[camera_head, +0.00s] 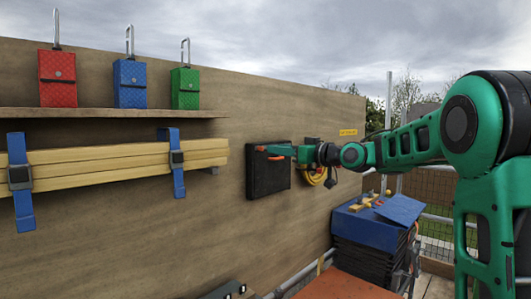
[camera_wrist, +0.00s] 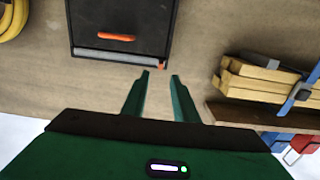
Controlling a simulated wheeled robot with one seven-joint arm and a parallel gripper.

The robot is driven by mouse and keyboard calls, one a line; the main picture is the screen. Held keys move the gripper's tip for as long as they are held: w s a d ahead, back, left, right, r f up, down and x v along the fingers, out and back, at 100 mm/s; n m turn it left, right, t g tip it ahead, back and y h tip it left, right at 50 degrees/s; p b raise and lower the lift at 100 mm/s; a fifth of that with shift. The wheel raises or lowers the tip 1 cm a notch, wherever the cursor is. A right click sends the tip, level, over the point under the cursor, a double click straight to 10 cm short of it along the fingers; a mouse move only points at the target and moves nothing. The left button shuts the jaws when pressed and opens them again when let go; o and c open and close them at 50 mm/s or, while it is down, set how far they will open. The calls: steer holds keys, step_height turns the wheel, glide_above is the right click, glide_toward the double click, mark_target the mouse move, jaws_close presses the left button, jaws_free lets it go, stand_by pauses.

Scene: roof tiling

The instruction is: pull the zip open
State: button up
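A black case (camera_head: 268,181) hangs on the wooden wall; it also shows in the wrist view (camera_wrist: 90,18), where the picture is turned round. A grey zip strip (camera_wrist: 115,57) runs along one edge of the case, with a small orange-red pull (camera_wrist: 161,66) at its end. A larger orange handle (camera_wrist: 116,37) sits on the case's front. My gripper (camera_wrist: 160,74) is open, with its two green fingertips apart on either side of the pull's end. I cannot tell whether they touch the pull. In the head view my gripper (camera_head: 290,151) is at the case's upper part.
Strapped wooden battens (camera_head: 125,164) hang left of the case, below a shelf (camera_head: 110,113) with red, blue and green pouches. A yellow coiled hose (camera_head: 313,176) hangs on the other side. A blue-topped stack (camera_head: 365,228) stands below right.

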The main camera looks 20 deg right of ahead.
mark_target(263, 148)
steer(key=x, duration=0.6)
jaws_close()
stand_by(1.4)
